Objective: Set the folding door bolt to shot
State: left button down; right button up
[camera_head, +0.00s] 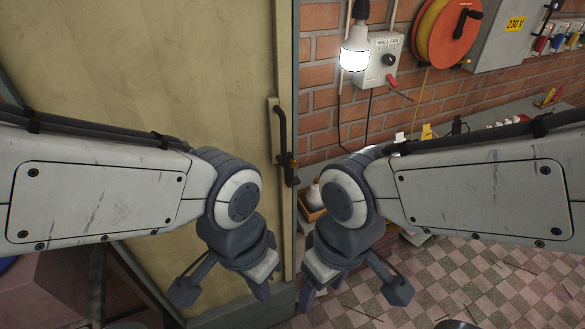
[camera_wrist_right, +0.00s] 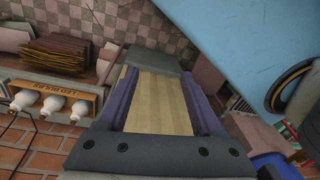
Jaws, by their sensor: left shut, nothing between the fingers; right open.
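The folding door (camera_head: 180,75) is a tall yellowish panel on the left half of the head view. Its bolt (camera_head: 284,150) is a dark upright rod with a brownish fitting, on a pale strip near the door's right edge. I cannot tell the bolt's setting. My left gripper (camera_head: 261,288) is shut and empty, below the bolt and in front of the lower door. My right gripper (camera_head: 312,292) is open and empty, below and right of the bolt. In the right wrist view, a pale yellow panel shows between the right gripper's open fingers (camera_wrist_right: 161,85); no bolt is visible there.
A brick wall (camera_head: 325,75) right of the door carries a lit lamp (camera_head: 355,50), a wall fan switch box (camera_head: 382,63) and an orange reel (camera_head: 447,30). A cluttered low shelf runs below. The checkered floor (camera_head: 450,280) is mostly clear. The right wrist view shows a bulb box (camera_wrist_right: 55,95).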

aim_at(291, 163)
jog(key=k, duration=1.15)
jog(key=z, duration=0.7)
jog(key=i, duration=0.95)
jog(key=u, duration=0.4)
